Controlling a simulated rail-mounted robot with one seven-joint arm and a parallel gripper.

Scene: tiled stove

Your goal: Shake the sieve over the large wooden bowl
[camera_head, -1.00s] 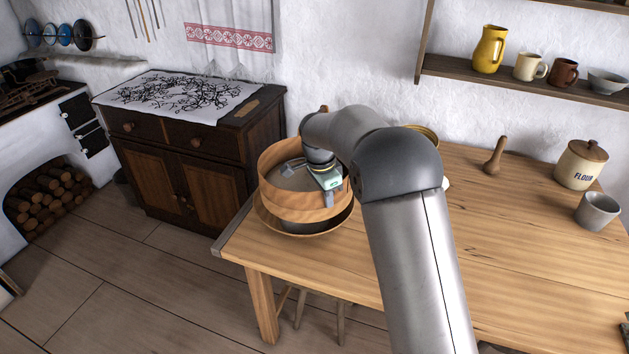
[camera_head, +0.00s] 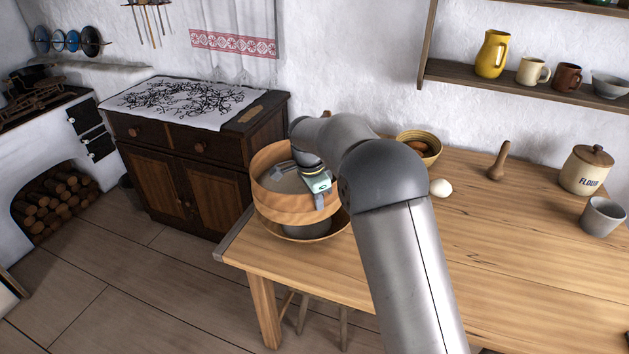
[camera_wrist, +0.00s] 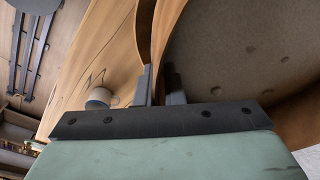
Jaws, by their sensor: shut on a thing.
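The sieve (camera_head: 294,207) is a round, light-wood hoop with a grey mesh inside. It is above the large wooden bowl (camera_head: 331,229), whose rim shows below it, and it is set off toward the left of the bowl. My gripper (camera_head: 318,196) is shut on the near right part of the sieve's rim. In the wrist view my gripper's fingers (camera_wrist: 161,88) pinch the wooden hoop, and the mesh (camera_wrist: 225,50) shows specks on it. The bowl's contents are mostly hidden by the sieve, with a grey patch visible.
A pestle (camera_head: 498,161), flour jar (camera_head: 586,170) and grey cup (camera_head: 603,216) stand farther right. The table's left edge (camera_head: 237,235) is close to the bowl.

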